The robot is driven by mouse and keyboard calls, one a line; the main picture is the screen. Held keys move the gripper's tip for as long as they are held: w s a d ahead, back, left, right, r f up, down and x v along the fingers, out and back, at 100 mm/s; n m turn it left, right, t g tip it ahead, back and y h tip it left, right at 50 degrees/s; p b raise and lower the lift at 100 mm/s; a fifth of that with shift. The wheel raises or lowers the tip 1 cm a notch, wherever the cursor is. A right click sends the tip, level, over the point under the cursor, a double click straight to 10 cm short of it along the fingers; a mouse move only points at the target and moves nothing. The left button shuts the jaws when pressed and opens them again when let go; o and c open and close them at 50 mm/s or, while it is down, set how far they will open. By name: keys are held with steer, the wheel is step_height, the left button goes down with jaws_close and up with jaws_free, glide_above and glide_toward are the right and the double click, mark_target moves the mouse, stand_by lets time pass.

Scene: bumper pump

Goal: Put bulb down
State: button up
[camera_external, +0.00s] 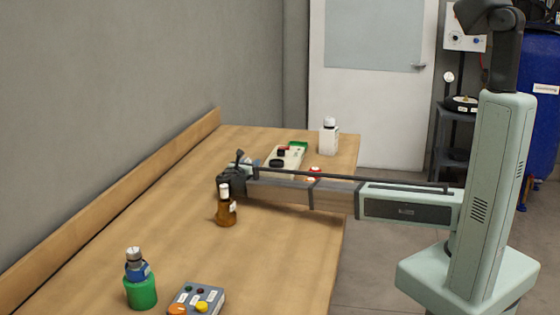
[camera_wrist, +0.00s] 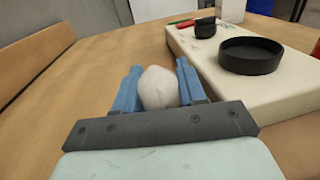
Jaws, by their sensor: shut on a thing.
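The bulb (camera_wrist: 158,90) is a white, rounded thing in the wrist view. My gripper (camera_wrist: 157,78) is shut on it, with one blue finger on each side. The bulb's lower part is hidden by the gripper's dark front plate. In the external view, my gripper (camera_external: 250,163) is over the middle of the table, beside the cream board, mostly hidden behind my arm. I cannot make out the bulb in that view. How high the bulb is above the table is hard to tell.
The cream board (camera_wrist: 215,70) with a black round dish (camera_wrist: 250,56) lies to the right. An amber bottle (camera_external: 226,210) stands near my wrist. A white bottle (camera_external: 329,138) is at the back; a green holder (camera_external: 141,292) and button box (camera_external: 197,300) are in front. Bare table lies left.

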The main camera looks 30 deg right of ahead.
steer(key=o, duration=1)
steer(key=shift+f, duration=0.1)
steer(key=shift+o, duration=0.2)
steer(key=shift+s+a, duration=0.1)
steer(key=shift+v, duration=3.6)
